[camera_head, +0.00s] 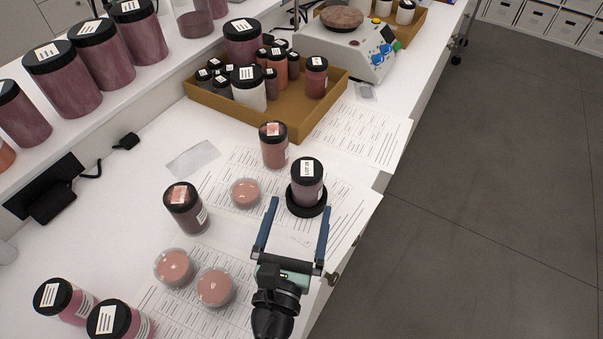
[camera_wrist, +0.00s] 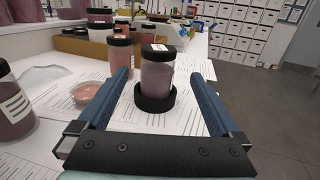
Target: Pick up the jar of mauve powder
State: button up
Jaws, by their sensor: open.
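A jar of mauve powder (camera_head: 307,187) with a black lid and a white label on top stands upright in a black ring-shaped base (camera_head: 307,206) on printed sheets. The same jar shows in the wrist view (camera_wrist: 157,75), in its black base (camera_wrist: 155,103). My gripper (camera_head: 297,214) is open, with its two blue fingers pointing toward this jar. In the wrist view, the jar stands between the fingers (camera_wrist: 164,85) in the picture, seemingly just beyond their tips. Nothing is held. The underside of the jar is hidden by the base.
A pink jar (camera_head: 273,147) stands behind the mauve jar, and a darker jar (camera_head: 184,209) to its left. Shallow pink dishes (camera_head: 245,193) lie between and nearer. A brown tray (camera_head: 290,125) of jars is farther back. The bench edge is close on the right.

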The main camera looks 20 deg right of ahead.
aim_at(306, 188)
jog(key=x, duration=0.7)
jog(key=shift+d+p, duration=0.1)
jog(key=shift+p, duration=0.2)
jog(key=shift+x, duration=2.6)
jog(key=shift+w, duration=0.1)
jog(key=shift+a, duration=0.25)
jog(key=shift+c, duration=0.3)
jog(key=c, duration=1.2)
jog(key=shift+r, duration=0.1)
jog(key=shift+c, duration=1)
